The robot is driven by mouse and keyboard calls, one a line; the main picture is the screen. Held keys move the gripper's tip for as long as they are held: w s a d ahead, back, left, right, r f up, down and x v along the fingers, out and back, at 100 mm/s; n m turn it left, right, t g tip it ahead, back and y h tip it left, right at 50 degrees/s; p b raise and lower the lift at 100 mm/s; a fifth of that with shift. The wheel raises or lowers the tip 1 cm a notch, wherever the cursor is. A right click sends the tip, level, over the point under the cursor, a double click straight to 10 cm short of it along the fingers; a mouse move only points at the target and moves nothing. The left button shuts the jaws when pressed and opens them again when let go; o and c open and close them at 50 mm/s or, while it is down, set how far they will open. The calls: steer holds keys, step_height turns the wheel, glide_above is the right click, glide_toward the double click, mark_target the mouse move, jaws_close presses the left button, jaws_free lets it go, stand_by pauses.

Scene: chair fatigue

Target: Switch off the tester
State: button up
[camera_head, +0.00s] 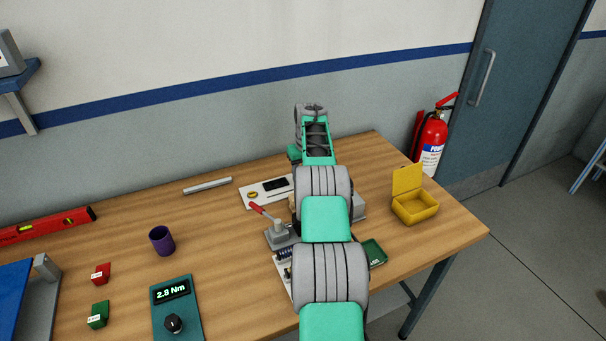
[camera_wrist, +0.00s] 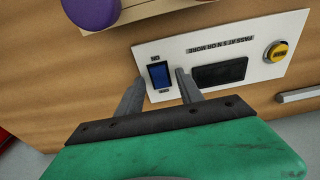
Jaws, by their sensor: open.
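The tester's white panel (camera_wrist: 215,78) fills the middle of the wrist view, its lettering upside down. A blue rocker switch (camera_wrist: 160,75) sits at its left end, with small labels above and below it. A dark display (camera_wrist: 219,73) and a yellow button (camera_wrist: 277,51) are to the right. My gripper (camera_wrist: 159,77) is open, its fingertips on either side of the switch; whether they touch the panel I cannot tell. In the head view the panel (camera_head: 254,203) lies on the table left of my arm, which hides its right part and my gripper.
On the wooden table (camera_head: 215,225) are a purple cup (camera_head: 162,240), a teal torque meter (camera_head: 177,305) reading 2.8 Nm, a red-handled clamp (camera_head: 279,234) near my arm, and an open yellow box (camera_head: 414,206). A grey bar (camera_head: 208,186) lies behind. The table's middle left is mostly clear.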

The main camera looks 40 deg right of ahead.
step_height(320, 180, up, 8)
steer(key=s, duration=0.1)
steer(key=shift+a+f+b, duration=0.15)
steer(key=shift+b, duration=0.2)
